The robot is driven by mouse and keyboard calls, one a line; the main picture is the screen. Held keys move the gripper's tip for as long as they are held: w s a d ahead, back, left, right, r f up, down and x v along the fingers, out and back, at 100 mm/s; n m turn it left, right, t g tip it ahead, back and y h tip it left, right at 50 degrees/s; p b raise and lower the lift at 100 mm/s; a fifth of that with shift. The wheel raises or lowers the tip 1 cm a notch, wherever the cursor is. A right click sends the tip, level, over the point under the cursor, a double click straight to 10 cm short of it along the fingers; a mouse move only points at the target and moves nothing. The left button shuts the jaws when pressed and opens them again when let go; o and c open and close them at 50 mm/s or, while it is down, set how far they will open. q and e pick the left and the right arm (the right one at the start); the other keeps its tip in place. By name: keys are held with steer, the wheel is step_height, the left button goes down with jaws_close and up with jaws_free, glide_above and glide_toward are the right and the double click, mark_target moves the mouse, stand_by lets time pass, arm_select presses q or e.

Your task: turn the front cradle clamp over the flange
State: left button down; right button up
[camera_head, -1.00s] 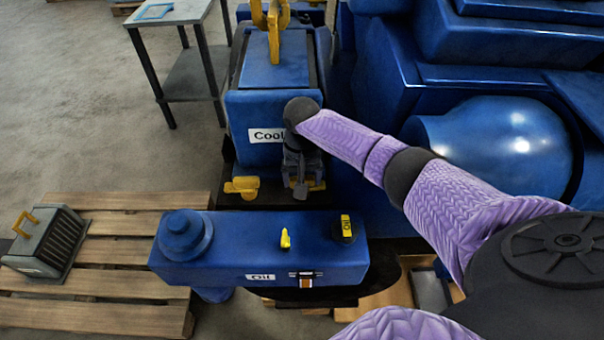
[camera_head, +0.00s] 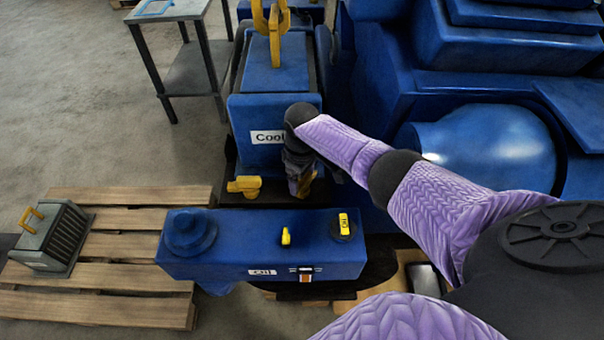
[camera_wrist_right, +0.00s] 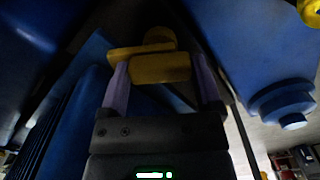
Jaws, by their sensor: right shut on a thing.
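My right gripper (camera_head: 301,184) reaches down in front of the blue block with the "Cool" label (camera_head: 272,112). It is shut on a yellow clamp (camera_head: 308,178), mostly hidden behind the gripper in the head view. In the right wrist view the yellow clamp (camera_wrist_right: 160,68) sits between the two purple fingers, with a rounded knob behind its bar. A second yellow clamp (camera_head: 244,185) stands free to the left, at the block's lower front corner. The flange under the held clamp is hidden, so I cannot tell whether the clamp lies over it. My left gripper is not in view.
A blue "Oil" tank (camera_head: 250,250) with yellow fittings stands close in front of the gripper. The large blue engine (camera_head: 490,145) fills the right side. A yellow hook (camera_head: 271,30) hangs over the block. A pallet (camera_head: 120,245) holds a grey box (camera_head: 50,240).

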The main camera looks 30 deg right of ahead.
steer(key=n, duration=0.6)
steer(key=shift+w+r, duration=0.1)
stand_by(0.5)
steer(key=o, duration=1)
steer(key=shift+o, duration=0.2)
steer(key=shift+n, duration=0.3)
step_height(320, 180, up, 9)
steer(key=p, duration=0.2)
steer(key=shift+p, duration=0.4)
steer(key=shift+r, duration=0.45)
